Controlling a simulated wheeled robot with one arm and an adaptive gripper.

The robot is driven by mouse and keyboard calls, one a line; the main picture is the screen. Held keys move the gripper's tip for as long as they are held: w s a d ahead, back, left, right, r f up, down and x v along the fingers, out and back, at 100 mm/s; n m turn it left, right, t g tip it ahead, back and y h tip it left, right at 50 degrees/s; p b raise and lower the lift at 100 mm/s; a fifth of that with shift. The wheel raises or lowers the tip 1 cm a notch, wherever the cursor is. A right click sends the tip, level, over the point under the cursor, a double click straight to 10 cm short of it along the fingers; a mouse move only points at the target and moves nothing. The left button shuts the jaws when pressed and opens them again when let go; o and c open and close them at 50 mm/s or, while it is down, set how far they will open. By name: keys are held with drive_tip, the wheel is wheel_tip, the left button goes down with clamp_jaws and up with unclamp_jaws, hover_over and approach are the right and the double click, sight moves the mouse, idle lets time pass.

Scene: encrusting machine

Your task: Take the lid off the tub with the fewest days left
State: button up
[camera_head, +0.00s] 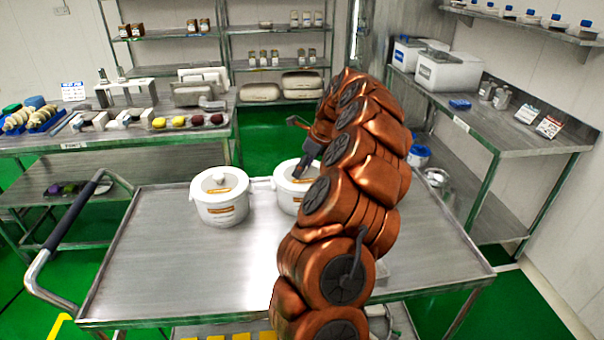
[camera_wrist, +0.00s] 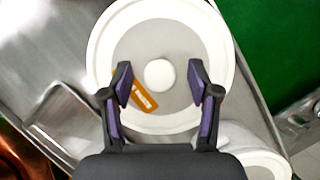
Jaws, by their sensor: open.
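Two white round tubs with lids stand on the metal cart (camera_head: 150,270) in the head view. The left tub (camera_head: 220,205) is in full view, with a knobbed lid (camera_head: 218,184) and an orange label. The other tub (camera_head: 287,196) is partly hidden by my arm. My gripper (camera_wrist: 160,72) is open above a tub; its fingers are on either side of the round white lid knob (camera_wrist: 159,75) in the wrist view. I cannot tell how far above it they are. An orange label (camera_wrist: 143,97) shows on that lid. Another white tub (camera_wrist: 262,163) shows at lower right. Days left are not readable.
The cart's left and front top is clear. A bench (camera_head: 110,139) with trays and food pieces stands at the back left. A side bench (camera_head: 500,130) on the right holds white containers (camera_head: 448,72). Shelves with jars stand behind.

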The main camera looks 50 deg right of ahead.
drive_tip(key=shift+c, duration=0.2)
clamp_jaws()
idle(0.4)
